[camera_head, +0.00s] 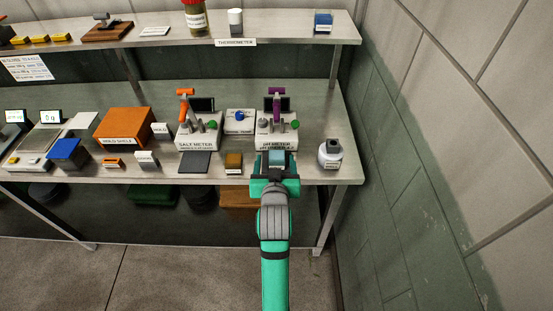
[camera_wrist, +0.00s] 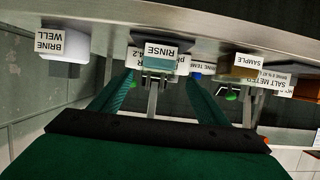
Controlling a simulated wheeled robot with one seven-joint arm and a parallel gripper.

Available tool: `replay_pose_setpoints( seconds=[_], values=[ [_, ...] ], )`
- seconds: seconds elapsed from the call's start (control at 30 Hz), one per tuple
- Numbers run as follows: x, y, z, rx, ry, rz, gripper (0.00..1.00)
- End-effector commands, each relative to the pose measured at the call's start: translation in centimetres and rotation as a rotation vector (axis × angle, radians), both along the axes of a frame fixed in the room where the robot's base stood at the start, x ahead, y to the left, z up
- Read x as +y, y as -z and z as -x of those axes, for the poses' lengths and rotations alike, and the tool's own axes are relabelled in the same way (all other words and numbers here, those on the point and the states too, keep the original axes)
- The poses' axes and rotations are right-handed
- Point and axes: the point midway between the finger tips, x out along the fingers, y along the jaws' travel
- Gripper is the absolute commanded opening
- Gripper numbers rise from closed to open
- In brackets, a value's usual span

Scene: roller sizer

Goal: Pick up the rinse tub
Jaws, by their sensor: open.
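The rinse tub (camera_wrist: 159,50), a small container with a white RINSE label, stands at the front of the lower shelf in the wrist view. Its blue-grey top shows between the fingers in the head view (camera_head: 277,158). My gripper (camera_head: 276,162) is open at the shelf's front edge, in line with the tub. In the wrist view the two green fingers of my gripper (camera_wrist: 160,78) are spread, with the tub ahead between their tips. I cannot tell whether either finger touches it. My gripper hides much of the tub in the head view.
The brine well (camera_head: 330,153) stands right of the gripper, the brown sample container (camera_head: 233,162) left. The pH meter (camera_head: 277,130) with its purple-topped stand is close behind, beside the salt meter (camera_head: 198,132). An upper shelf (camera_head: 270,33) runs above; a wall (camera_head: 440,150) bounds the right.

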Motion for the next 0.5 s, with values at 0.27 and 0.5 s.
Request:
replay_pose_setpoints(
  seconds=[0.27,0.5],
  values=[
    [-0.3,0.8,-2.1,0.0,0.001,0.0,0.69],
    [-0.3,1.9,-4.9,0.0,-0.001,0.001,0.69]
  ],
)
